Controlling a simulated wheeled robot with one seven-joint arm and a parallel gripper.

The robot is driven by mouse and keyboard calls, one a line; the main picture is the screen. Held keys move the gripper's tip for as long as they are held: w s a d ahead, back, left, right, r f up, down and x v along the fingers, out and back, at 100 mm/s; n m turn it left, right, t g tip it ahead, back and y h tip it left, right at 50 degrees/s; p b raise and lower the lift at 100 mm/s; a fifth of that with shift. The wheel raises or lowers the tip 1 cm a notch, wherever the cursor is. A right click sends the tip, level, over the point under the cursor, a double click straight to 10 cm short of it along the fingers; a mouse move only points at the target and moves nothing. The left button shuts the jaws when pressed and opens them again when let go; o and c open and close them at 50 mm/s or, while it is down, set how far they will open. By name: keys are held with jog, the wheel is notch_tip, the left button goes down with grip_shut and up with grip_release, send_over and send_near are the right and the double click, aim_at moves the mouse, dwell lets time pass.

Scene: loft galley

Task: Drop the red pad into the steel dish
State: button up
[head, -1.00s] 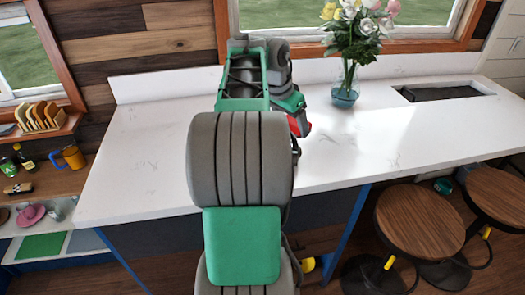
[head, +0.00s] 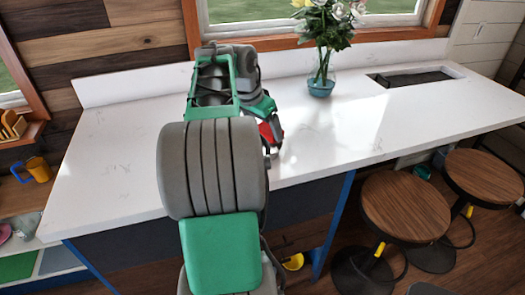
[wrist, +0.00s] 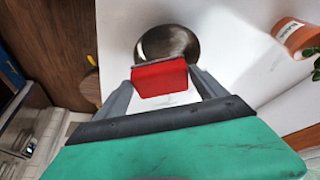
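My gripper (wrist: 159,82) is shut on the red pad (wrist: 159,77), which sits between its two fingertips in the wrist view. The steel dish (wrist: 168,41), round and dark metallic, stands on the white counter just beyond the pad in that view. The pad overlaps the dish's near edge in the picture; I cannot tell the height between them. In the head view my arm covers most of the gripper area. A red patch shows beside the arm there, and the dish cannot be made out.
The white counter (head: 120,150) is mostly clear. A flower vase (head: 321,84) stands near the window, left of a sunken basin (head: 415,77). In the wrist view a terracotta pot (wrist: 290,37) with a plant is at right. Stools (head: 405,215) stand in front of the counter.

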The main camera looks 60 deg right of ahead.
jog(key=o, duration=0.4)
jog(key=shift+c, duration=0.2)
jog(key=p+v, duration=0.1)
jog(key=v, duration=0.6)
jog(key=shift+r, duration=0.4)
jog(key=shift+a, duration=0.15)
